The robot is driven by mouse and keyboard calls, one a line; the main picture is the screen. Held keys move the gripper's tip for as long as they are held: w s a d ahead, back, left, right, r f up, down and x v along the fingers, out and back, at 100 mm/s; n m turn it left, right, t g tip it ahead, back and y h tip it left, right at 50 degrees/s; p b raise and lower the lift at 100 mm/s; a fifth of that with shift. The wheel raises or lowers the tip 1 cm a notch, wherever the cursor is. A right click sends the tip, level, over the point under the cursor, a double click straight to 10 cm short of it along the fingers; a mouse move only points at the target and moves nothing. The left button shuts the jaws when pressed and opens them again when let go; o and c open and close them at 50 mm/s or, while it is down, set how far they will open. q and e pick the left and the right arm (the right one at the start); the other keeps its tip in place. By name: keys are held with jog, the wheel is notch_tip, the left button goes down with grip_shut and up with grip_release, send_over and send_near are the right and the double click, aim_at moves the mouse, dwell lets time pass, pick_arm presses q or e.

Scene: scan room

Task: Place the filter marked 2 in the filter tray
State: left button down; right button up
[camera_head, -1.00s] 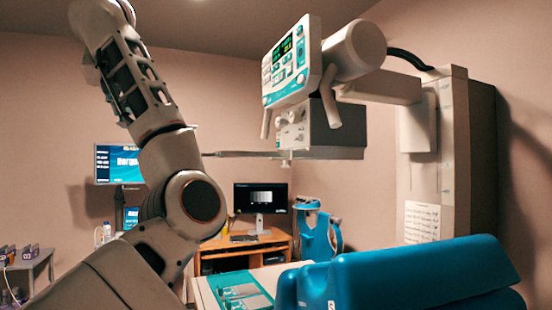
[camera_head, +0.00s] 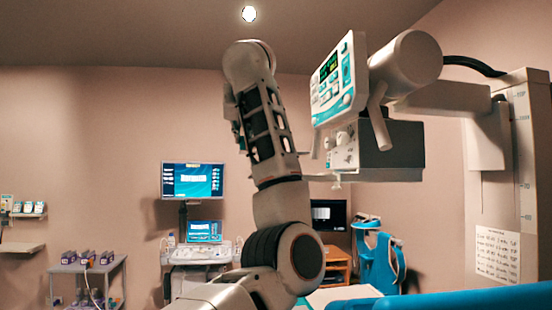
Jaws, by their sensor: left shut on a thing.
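My left arm rises from the bottom centre and bends at its top. A small part of my left gripper (camera_head: 239,131) shows behind the upper arm link, at its left side. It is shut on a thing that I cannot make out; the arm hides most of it. A thin flat tray (camera_head: 318,178), which may be the filter tray, sticks out to the left under the grey box of the X-ray head (camera_head: 385,150). The arm hides part of this tray. I cannot pick out the filter marked 2. My right gripper is not in view.
The control panel (camera_head: 332,82) hangs close to the right of my arm. A blue padded surface (camera_head: 470,299) lies at bottom right. A screen (camera_head: 192,180), a side table with dark boxes (camera_head: 88,262) and a wall shelf (camera_head: 20,247) stand left.

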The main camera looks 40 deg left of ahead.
pick_arm(q)
jog(key=w+d, duration=0.1)
jog(key=w+d+p, duration=0.1)
jog(key=w, duration=0.1)
jog(key=shift+w+d+r, duration=0.15)
jog(key=shift+d, duration=0.15)
jog(key=shift+w+d+p, duration=0.5)
jog(key=shift+w+d, duration=0.5)
jog(key=shift+w, duration=0.25)
jog(key=shift+w+d+f, duration=0.25)
jog(key=shift+w+d, duration=0.05)
jog(key=shift+w, duration=0.1)
notch_tip(320, 180, down, 2)
jog(key=shift+s+f, duration=0.1)
jog(key=shift+f, duration=0.15)
jog(key=shift+a+f, duration=0.15)
jog(key=shift+f, duration=0.4)
notch_tip(320, 180, down, 2)
jog(key=shift+f, duration=0.55)
jog(key=shift+d, duration=0.25)
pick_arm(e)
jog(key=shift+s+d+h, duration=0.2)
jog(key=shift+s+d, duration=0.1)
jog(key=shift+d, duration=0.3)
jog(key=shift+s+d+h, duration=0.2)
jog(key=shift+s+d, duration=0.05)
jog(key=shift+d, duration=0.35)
